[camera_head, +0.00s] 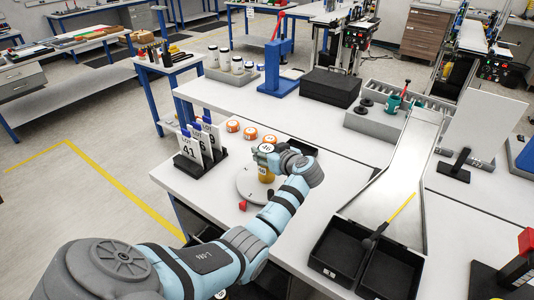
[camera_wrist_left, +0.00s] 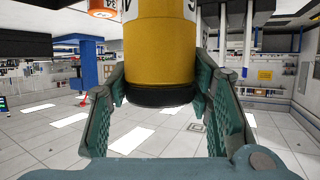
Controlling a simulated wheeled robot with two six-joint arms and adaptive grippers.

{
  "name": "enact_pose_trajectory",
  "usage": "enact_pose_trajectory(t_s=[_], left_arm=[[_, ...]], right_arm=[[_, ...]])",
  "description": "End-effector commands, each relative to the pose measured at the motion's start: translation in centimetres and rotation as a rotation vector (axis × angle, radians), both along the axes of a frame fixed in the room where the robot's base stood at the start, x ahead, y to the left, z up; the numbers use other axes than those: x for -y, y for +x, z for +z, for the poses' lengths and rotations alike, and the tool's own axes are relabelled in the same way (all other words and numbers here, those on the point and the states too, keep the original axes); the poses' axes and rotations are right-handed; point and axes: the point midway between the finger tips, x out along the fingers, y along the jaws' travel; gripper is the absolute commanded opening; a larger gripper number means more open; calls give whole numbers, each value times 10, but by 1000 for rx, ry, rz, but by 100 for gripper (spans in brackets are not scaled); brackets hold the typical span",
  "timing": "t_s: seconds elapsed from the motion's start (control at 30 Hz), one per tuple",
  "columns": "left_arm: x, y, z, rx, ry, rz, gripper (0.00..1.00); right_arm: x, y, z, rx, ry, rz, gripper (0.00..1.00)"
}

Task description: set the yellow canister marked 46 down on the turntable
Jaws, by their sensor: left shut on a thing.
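The yellow canister (camera_head: 265,174) is upright below my left gripper (camera_head: 266,158), over the round grey turntable (camera_head: 248,188). My left gripper is shut on it. In the left wrist view the yellow canister (camera_wrist_left: 160,52) sits between the two green finger pads, with its black end and part of a white label showing. The number on the label cannot be read fully. The gripper and wrist hide part of the canister and turntable, and I cannot tell whether the canister touches the turntable. My right gripper is not in view.
Orange-topped containers (camera_head: 233,126) stand behind the turntable. A rack of numbered cards (camera_head: 200,150) stands to its left. A small red piece (camera_head: 242,206) is at its front edge. Black trays (camera_head: 345,250) and a metal chute (camera_head: 402,180) are to the right.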

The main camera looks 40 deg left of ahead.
Motion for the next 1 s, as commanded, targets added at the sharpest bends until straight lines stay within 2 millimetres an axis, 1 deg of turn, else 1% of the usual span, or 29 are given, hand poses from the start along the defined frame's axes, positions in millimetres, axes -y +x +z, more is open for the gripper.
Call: enact_pose_trajectory(t_s=[0.13, 0.2, 0.3, 0.33, 0.4, 0.43, 0.73, 0.83, 0.97, 1.0], left_arm=[[0, 0, 1, 0, 1, 0, 0], [0, 0, -1, -2, 2, 0, 0], [0, 0, -4, -1, 2, -1, 0], [0, 0, -4, -2, 1, -1, 51], [0, 0, -4, -2, 1, -1, 62], [0, 0, -4, -2, 1, -1, 66], [0, 0, -3, -1, 0, 0, 66], [1, 0, 3, 2, -1, 0, 66], [21, -7, 12, 2, -2, -2, 66], [29, -11, 16, 1, -3, -2, 66]], right_arm=[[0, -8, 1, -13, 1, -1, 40], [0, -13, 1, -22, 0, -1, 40], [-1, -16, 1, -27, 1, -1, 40], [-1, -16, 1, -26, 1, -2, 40], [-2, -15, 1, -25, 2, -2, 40], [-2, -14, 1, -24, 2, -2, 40], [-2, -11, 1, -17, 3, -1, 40], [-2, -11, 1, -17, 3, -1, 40], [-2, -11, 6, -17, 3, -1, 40], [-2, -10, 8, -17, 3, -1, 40]])
